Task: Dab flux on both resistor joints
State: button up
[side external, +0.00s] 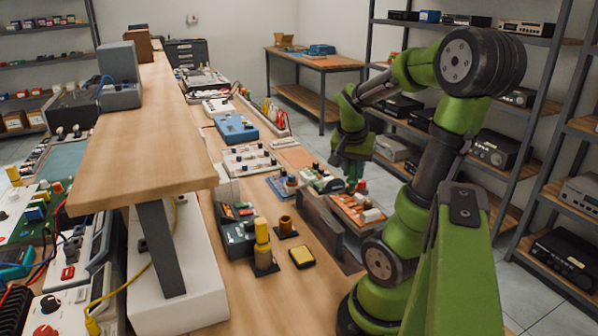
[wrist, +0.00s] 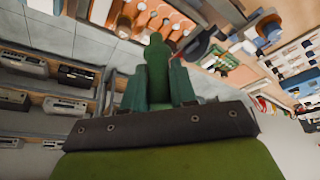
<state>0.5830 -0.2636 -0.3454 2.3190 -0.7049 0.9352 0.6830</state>
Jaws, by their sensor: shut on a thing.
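My gripper (side external: 351,172) is low over the right side of the bench, near the orange-red tray. In the wrist view my gripper (wrist: 158,78) is shut on a dark green, bottle-shaped thing (wrist: 157,60) with a narrower rounded end. I cannot tell for sure that it is the flux. A small green circuit board (side external: 320,181) with several parts lies on the bench, left of the gripper. The resistor joints are too small to make out. Whether the held thing touches anything is unclear.
An orange-red tray (side external: 345,203) with pale items is beneath and beside the gripper. A dark upright panel (side external: 322,226) stands in front. A yellow-topped holder (side external: 263,243), a brown pot (side external: 286,225) and a yellow pad (side external: 302,257) stand nearer. A raised wooden shelf (side external: 165,130) runs along the left.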

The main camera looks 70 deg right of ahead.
jog(key=shift+f, duration=0.15)
jog(key=shift+w+d+f, duration=0.25)
jog(key=shift+f, duration=0.35)
jog(key=shift+w+d+f, duration=0.25)
jog(key=shift+f, duration=0.3)
jog(key=shift+w+d+f, duration=0.25)
jog(key=shift+f, duration=0.35)
jog(key=shift+f, duration=0.45)
dwell(0.7)
jog(key=shift+r, duration=0.1)
notch_tip(320, 180, up, 4)
jog(key=shift+r, duration=0.2)
dwell(0.4)
